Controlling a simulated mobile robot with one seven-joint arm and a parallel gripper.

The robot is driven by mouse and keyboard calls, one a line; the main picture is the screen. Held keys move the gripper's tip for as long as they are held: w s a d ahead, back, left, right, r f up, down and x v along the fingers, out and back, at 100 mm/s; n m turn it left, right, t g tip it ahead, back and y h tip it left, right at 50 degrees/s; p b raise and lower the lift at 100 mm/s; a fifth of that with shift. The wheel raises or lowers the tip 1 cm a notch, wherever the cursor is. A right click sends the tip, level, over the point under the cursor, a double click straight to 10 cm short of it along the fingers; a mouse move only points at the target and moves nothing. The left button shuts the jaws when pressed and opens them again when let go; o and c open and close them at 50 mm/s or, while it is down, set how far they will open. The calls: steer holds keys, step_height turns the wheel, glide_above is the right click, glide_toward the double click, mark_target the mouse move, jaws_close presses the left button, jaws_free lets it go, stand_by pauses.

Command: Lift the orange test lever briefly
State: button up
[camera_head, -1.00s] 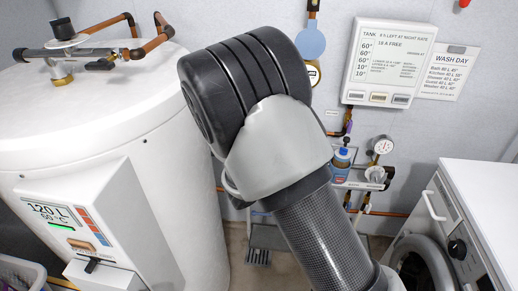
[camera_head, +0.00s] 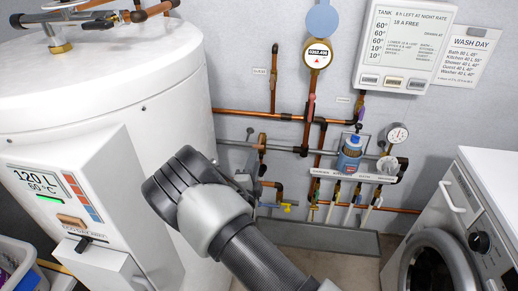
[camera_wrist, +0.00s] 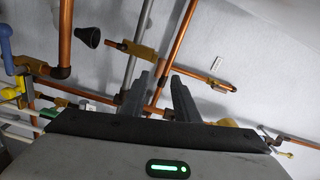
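I cannot single out an orange test lever with certainty. In the wrist view, a yellow-orange piece (camera_wrist: 228,122) shows partly behind the right edge of my gripper's body. My gripper (camera_wrist: 160,80) is open and empty, its two grey fingers apart and pointing at the wall pipework. A brass fitting (camera_wrist: 220,85) lies beyond the right fingertip, and a black funnel (camera_wrist: 88,37) is up to the left. In the head view, my arm largely hides the gripper, which is near the copper pipes (camera_head: 266,184) beside the tank.
The white tank (camera_head: 160,110) stands close on the left. A washing machine (camera_head: 490,190) is at the right. Several pipes cross the wall near my gripper.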

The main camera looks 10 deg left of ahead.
mark_target(259, 144)
steer(key=w+b, duration=0.2)
steer(key=w, duration=0.7)
steer(key=shift+w, duration=0.35)
steer(key=shift+c, duration=0.4)
jaws_close()
